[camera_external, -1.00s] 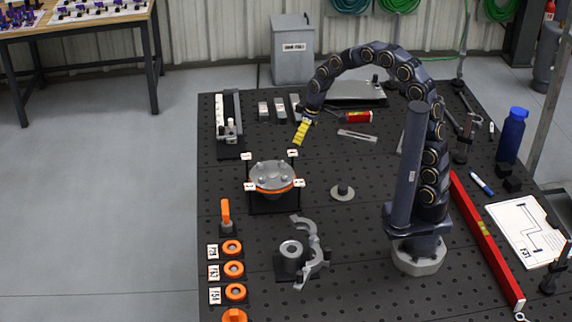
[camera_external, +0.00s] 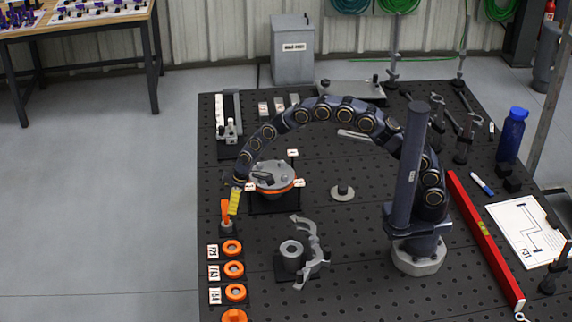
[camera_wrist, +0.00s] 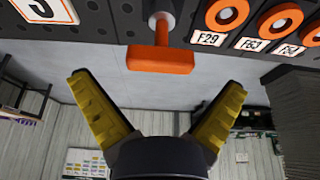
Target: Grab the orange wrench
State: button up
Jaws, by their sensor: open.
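The orange wrench (camera_external: 225,211) stands upright in a dark holder near the left edge of the black perforated table. In the wrist view its orange T-shaped end (camera_wrist: 160,60) is at top centre, ahead of the gap between my fingers. My gripper (camera_external: 235,205) has yellow fingers and is beside the wrench in the external view, overlapping its right side. In the wrist view my gripper (camera_wrist: 158,82) is spread wide with nothing between the fingers.
Several orange rings (camera_external: 232,247) with white labels line the left edge in front of the wrench. A flanged disc fixture (camera_external: 272,174) with white tags stands close behind and right of my gripper. An open grey clamp (camera_external: 312,255) is further right. Bare table lies between the rings and clamp.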

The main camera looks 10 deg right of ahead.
aim_at(226, 206)
jog(key=x, duration=0.3)
jog(key=shift+f, duration=0.3)
jog(key=c, duration=1)
jog(key=shift+r, duration=0.2)
